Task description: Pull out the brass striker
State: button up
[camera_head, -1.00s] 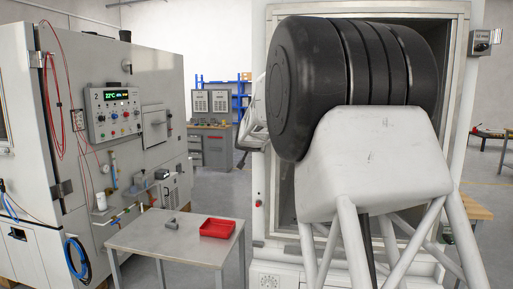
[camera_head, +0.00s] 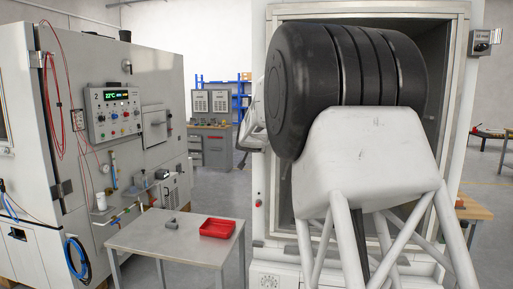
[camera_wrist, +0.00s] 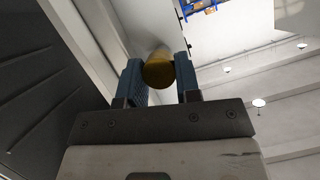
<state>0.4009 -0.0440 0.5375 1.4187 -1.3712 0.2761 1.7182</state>
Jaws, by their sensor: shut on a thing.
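The brass striker (camera_wrist: 158,73) shows in the wrist view as a round golden end with a paler shaft behind it. My gripper (camera_wrist: 160,75) is shut on it, with one blue finger pressed against each side. What lies at the striker's far end is hard to make out in the wrist view. In the head view the striker and my gripper are hidden behind my own arm.
A metal table (camera_head: 150,240) at the lower left holds a red tray (camera_head: 218,228) and a small grey part (camera_head: 172,223). A grey control cabinet (camera_head: 150,75) stands at the left. A large chamber with a light frame (camera_head: 459,60) stands behind my arm.

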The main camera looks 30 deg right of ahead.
jog(key=c, duration=0.4)
jog(key=shift+o, duration=0.2)
jog(key=shift+s+a, duration=0.7)
dwell(1.1)
jog(key=shift+s+a, duration=0.25)
jog(key=shift+s+a, duration=0.25)
jog(key=shift+s+a, duration=0.5)
jog(key=shift+s+a, duration=0.1)
dwell(0.5)
jog(key=shift+s+a, duration=1)
